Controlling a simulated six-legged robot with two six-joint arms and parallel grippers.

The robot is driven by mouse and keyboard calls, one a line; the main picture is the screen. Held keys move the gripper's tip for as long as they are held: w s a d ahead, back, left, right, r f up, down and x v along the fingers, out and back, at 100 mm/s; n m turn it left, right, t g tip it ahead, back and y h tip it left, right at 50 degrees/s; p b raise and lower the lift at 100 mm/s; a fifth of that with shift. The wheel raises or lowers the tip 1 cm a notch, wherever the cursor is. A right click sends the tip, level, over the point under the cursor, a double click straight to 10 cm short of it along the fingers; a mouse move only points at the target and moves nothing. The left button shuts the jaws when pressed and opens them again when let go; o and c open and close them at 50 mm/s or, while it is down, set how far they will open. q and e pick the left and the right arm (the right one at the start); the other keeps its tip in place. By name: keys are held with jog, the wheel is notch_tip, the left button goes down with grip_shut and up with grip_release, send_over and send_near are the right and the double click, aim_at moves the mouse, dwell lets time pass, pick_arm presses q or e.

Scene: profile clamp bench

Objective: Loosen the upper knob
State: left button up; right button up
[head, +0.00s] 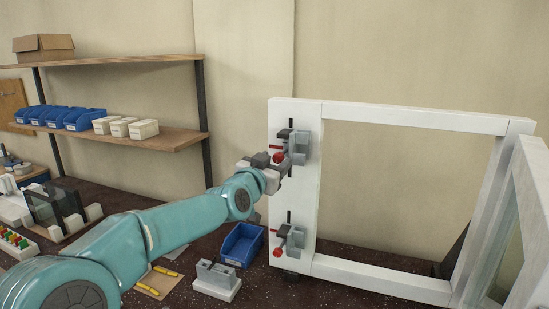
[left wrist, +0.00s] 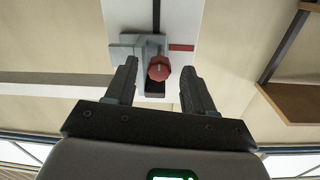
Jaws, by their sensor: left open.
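The upper knob (head: 278,157) is red and sits on the upper grey clamp (head: 298,146) on the white frame's left upright. In the left wrist view the red knob (left wrist: 159,69) shows between and just beyond my open fingers. My left gripper (head: 281,168) is at the upper clamp, its jaws apart; the two dark fingers also show in the left wrist view (left wrist: 158,92). I cannot tell whether a finger touches the knob. The lower clamp (head: 293,238) with its red knob (head: 277,252) is below on the same upright. My right gripper is not in view.
The white frame (head: 410,116) stands on the dark speckled bench (head: 340,294). A blue bin (head: 241,245) and a grey block fixture (head: 217,279) lie below my left arm. Wooden shelves (head: 150,140) with bins are at the left back.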

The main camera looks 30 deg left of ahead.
pick_arm(q)
jog(key=shift+w, duration=0.45)
jog(key=shift+s+r, duration=0.1)
jog(key=shift+s, duration=0.25)
jog(key=shift+w, duration=0.3)
grip_shut()
